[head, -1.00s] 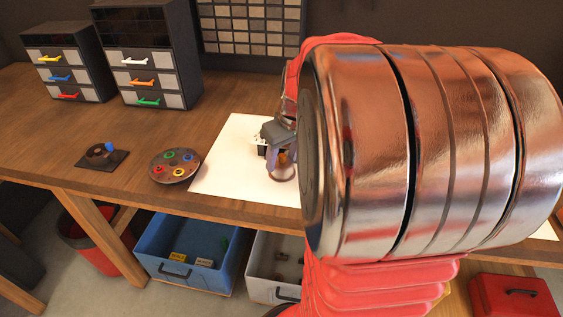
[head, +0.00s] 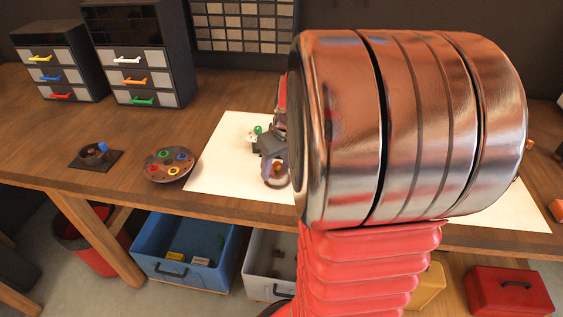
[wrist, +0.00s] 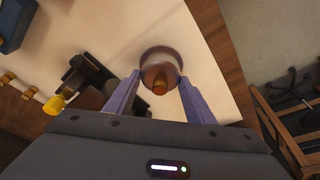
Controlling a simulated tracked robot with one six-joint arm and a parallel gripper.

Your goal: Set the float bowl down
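The float bowl (wrist: 160,59) is a small round grey-brown cup with an orange piece inside. In the wrist view it sits between the tips of my gripper (wrist: 159,77), whose two purple fingers press on its sides. In the head view the bowl (head: 276,181) hangs at the end of my gripper (head: 270,168), over the white mat (head: 222,178). My arm covers part of the gripper there. I cannot tell whether the bowl's base touches the mat.
A dark part (wrist: 88,75) with a yellow knob lies left of the bowl in the wrist view. A round tray (head: 169,165) of coloured pieces and a dark square stand (head: 96,157) are left of the mat. Drawer cabinets (head: 139,55) stand behind. The mat's front left is clear.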

